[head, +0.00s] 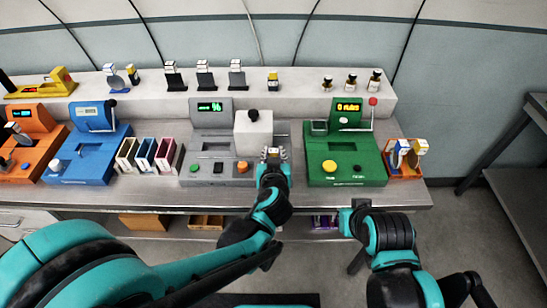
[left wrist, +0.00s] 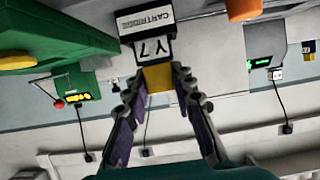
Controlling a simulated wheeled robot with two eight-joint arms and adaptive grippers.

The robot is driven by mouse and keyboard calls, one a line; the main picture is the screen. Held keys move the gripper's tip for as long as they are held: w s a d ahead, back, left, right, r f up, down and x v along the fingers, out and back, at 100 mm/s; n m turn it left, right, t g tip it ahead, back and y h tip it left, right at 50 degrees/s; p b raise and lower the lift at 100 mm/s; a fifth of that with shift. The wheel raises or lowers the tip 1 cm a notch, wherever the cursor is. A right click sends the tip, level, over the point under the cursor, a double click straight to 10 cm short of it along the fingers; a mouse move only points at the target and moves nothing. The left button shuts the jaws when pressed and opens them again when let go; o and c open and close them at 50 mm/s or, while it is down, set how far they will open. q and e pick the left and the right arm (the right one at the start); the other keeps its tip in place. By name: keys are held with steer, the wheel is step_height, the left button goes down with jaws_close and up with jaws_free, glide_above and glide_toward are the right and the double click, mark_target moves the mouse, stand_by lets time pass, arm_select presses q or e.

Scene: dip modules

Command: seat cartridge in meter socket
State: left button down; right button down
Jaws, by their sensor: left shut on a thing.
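The cartridge (left wrist: 147,22) has a dark body, a white label reading CARTRIDGE and Y7, and a yellow end. My left gripper (left wrist: 158,85) is shut on that yellow end. In the head view the left gripper (head: 273,155) is at the right front of the grey meter (head: 208,140), in the gap before the green machine; the cartridge is mostly hidden there. The meter has a lit % screen, a white block (head: 253,135), a green button, a dark square and an orange knob; I cannot tell which part is the socket. My right gripper (head: 352,218) is low beyond the bench front, its jaws unclear.
The green machine (head: 345,160) with a lever and yellow button stands to the right. An orange tray (head: 404,168) is at its right. Three coloured bins (head: 147,153) and a blue machine (head: 90,150) stand left. Small cartridge-like items line the raised back shelf (head: 300,98).

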arm_select(q)
steer(key=shift+f, duration=0.2)
steer(key=c, duration=1.3)
jaws_free()
